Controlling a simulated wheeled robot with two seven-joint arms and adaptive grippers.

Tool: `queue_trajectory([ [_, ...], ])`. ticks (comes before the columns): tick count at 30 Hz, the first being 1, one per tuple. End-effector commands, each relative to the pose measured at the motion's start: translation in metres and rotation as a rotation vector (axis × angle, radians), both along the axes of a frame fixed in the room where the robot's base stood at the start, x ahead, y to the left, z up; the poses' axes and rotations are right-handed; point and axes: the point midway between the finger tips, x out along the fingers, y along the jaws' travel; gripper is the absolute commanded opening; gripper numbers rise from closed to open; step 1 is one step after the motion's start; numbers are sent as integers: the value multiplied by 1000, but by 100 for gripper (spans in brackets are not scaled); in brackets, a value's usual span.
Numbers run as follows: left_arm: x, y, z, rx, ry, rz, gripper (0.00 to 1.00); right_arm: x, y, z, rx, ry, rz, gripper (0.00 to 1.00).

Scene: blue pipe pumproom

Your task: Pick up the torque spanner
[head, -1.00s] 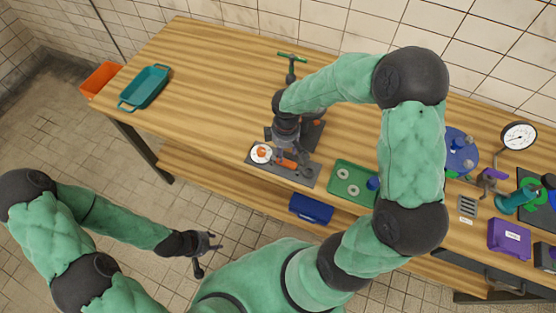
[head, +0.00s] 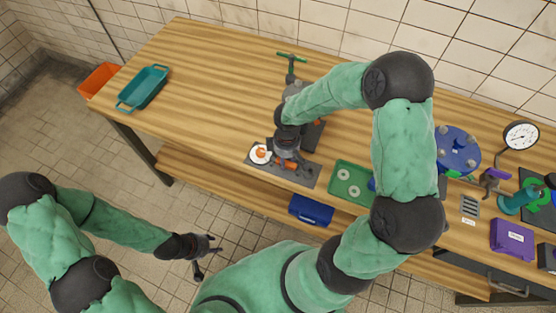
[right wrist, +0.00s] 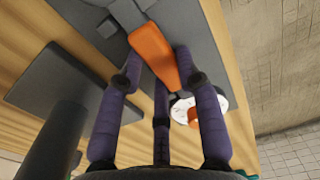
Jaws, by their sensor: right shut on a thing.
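The torque spanner shows as an orange handle (right wrist: 154,55) with a grey shaft in the right wrist view. It lies at the dark grey mat (head: 305,178) near the front edge of the wooden bench. In the head view my right gripper (head: 287,160) comes down over it and hides most of it. My right gripper (right wrist: 163,85) is shut on the orange handle, with purple-grey fingers on either side of it. I cannot tell whether the spanner is clear of the mat. My left gripper (head: 208,256) is open and empty, over the floor in front of the bench.
A white disc with an orange centre (head: 260,154) lies left of the spanner. A green tray (head: 346,190) is to the right, a clamp with a green T-handle (head: 291,56) behind. A gauge (head: 521,136) and purple box (head: 511,238) stand far right. The bench's left part is mostly clear.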

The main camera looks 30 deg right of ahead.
Motion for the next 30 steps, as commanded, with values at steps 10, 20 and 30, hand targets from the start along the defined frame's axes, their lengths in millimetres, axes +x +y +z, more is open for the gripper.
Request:
queue_trajectory([
  [10,0,0,3,0,0,0,40,1,0,9,1,-2,-1,0],
  [20,0,0,17,0,0,0,40,-16,11,59,-1,-5,2,0],
  [30,0,0,31,0,0,0,40,-77,49,111,-1,-3,4,0],
])
